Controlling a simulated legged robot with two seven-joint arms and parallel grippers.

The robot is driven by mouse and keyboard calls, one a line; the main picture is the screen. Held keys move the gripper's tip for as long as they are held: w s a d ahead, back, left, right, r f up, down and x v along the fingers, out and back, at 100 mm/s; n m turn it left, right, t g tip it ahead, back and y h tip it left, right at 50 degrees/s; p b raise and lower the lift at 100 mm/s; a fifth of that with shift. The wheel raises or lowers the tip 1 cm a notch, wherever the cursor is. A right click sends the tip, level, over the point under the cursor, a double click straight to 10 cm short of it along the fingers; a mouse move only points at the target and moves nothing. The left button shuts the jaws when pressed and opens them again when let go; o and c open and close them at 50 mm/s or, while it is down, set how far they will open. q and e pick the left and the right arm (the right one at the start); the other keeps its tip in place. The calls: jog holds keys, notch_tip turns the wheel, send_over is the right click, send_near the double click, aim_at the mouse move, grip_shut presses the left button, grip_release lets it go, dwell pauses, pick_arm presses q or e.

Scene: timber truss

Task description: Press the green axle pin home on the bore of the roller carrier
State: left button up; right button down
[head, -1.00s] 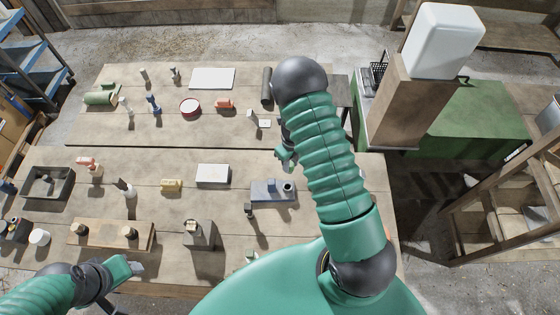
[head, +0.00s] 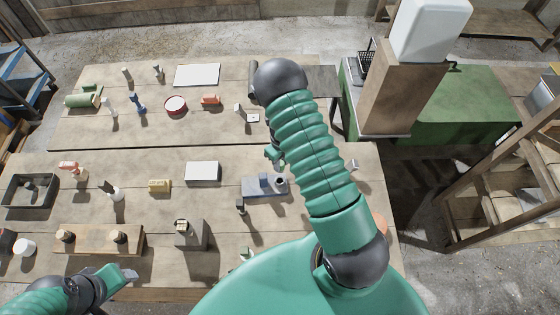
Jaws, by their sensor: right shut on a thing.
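The roller carrier appears to be the blue-grey block (head: 256,189) on the near table, with a dark-rimmed round bore at its right end. My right gripper (head: 273,156) is just beyond the block in the picture, partly hidden by my own arm. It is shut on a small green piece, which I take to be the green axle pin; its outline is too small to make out. I cannot tell whether the pin touches the bore. My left gripper (head: 128,275) is at the table's front edge, apart from the objects; its jaw gap is unclear.
A white box (head: 202,171), a yellow block (head: 159,186) and a grey block (head: 190,236) stand left of the carrier. A small dark upright piece (head: 240,206) is close to its front left. A wooden board (head: 85,240) and a dark tray (head: 14,200) lie farther left.

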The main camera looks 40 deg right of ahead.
jog(key=f+b, duration=0.1)
jog(key=f, duration=0.1)
jog(key=f+b, duration=0.1)
jog(key=a+f+b, duration=0.1)
jog(key=f+b, duration=0.1)
jog(key=shift+f, duration=0.3)
jog(key=shift+d+f, duration=0.1)
jog(key=shift+f, duration=0.1)
jog(key=shift+d, duration=0.25)
jog(key=shift+a, duration=0.2)
jog(key=shift+a, duration=0.2)
jog(key=shift+d, duration=0.3)
jog(key=shift+f, duration=0.15)
